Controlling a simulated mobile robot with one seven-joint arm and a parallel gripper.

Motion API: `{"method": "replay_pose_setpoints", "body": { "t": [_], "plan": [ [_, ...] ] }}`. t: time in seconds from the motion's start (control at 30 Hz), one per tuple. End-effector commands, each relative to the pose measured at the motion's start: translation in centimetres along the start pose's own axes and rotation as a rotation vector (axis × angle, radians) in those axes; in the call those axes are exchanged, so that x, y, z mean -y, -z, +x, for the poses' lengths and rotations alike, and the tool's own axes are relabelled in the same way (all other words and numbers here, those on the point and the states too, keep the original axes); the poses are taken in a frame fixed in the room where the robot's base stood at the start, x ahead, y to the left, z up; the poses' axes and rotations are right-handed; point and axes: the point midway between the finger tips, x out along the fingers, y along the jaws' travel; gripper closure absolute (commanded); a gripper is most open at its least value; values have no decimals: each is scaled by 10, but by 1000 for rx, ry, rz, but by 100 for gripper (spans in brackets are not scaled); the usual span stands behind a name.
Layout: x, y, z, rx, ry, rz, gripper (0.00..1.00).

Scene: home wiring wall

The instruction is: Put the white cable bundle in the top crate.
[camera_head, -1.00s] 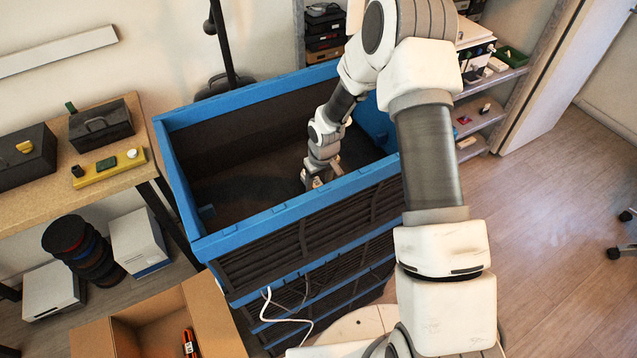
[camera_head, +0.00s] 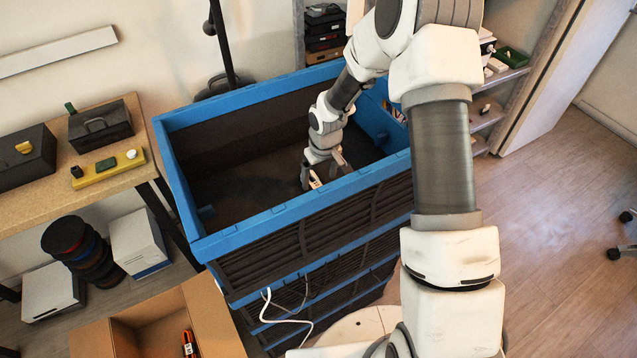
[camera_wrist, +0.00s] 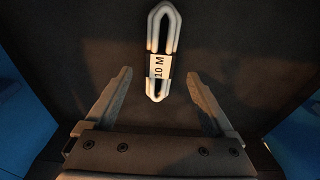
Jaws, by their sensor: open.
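The white cable bundle (camera_wrist: 164,33) is a looped white cable with a "10 M" label band. In the wrist view it lies on the dark floor of the top crate (camera_head: 270,228), a big blue-rimmed crate with dark mesh sides. My gripper (camera_head: 325,176) reaches down inside the crate, near its front wall and right of its middle. In the wrist view my gripper (camera_wrist: 160,74) is open, with one finger on each side of the bundle's lower part and gaps on both sides. In the head view I cannot clearly tell the bundle from my fingers.
An open cardboard box (camera_head: 150,325) stands front left, and a white cable (camera_head: 285,319) hangs at the crate's front. A workbench (camera_head: 40,215) is at left and shelving (camera_head: 500,75) at the back right.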

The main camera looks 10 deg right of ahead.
Motion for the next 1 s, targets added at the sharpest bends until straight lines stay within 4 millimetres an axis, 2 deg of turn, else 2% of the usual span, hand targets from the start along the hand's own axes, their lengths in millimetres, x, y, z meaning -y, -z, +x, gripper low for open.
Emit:
{"method": "replay_pose_setpoints", "body": {
  "t": [0.1,0.3,0.67,0.77,1.0],
  "plan": [
    [0,1,-26,-4,-2,0,12],
    [0,0,-59,-2,-1,-1,12],
    [-2,-2,-96,-7,-16,5,12],
    [-5,-7,-120,-17,-42,17,12],
    [-11,-33,-193,-55,-112,70,12]
  ]
}}
